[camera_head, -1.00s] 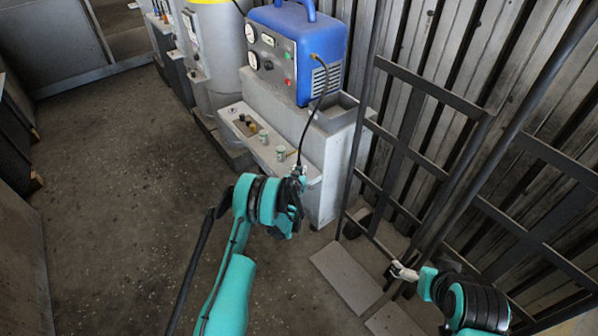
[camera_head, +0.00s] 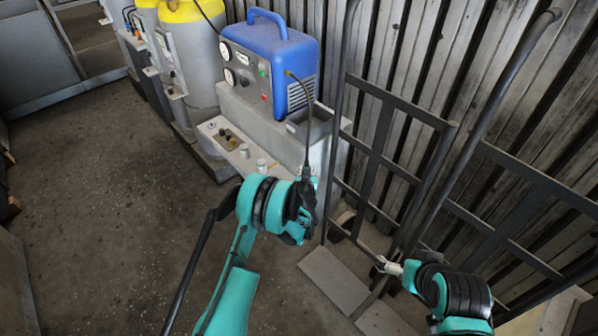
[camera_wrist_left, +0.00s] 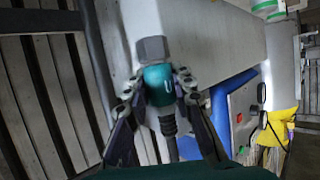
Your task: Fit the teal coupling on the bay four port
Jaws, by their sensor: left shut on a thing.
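My left gripper (camera_wrist_left: 160,92) is shut on the teal coupling (camera_wrist_left: 158,85), which has a grey hex end and a black hose behind it. In the head view the left gripper (camera_head: 308,180) is in front of the grey ledge, and the coupling there is mostly hidden by my arm. Small port fittings (camera_head: 261,165) stand on the ledge; green-banded ones (camera_wrist_left: 268,8) show at the top right of the wrist view, apart from the coupling. I cannot tell which is the bay four port. My right gripper (camera_head: 383,267) is at the lower right; its fingers are too small to read.
The black hose (camera_head: 307,120) runs from the blue machine (camera_head: 270,65) down to my left gripper. The machine sits on a grey cabinet (camera_head: 310,150). A dark hand truck (camera_head: 410,115) leans by the ribbed wall at right. Yellow-topped tanks (camera_head: 190,12) stand behind. Floor at left is clear.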

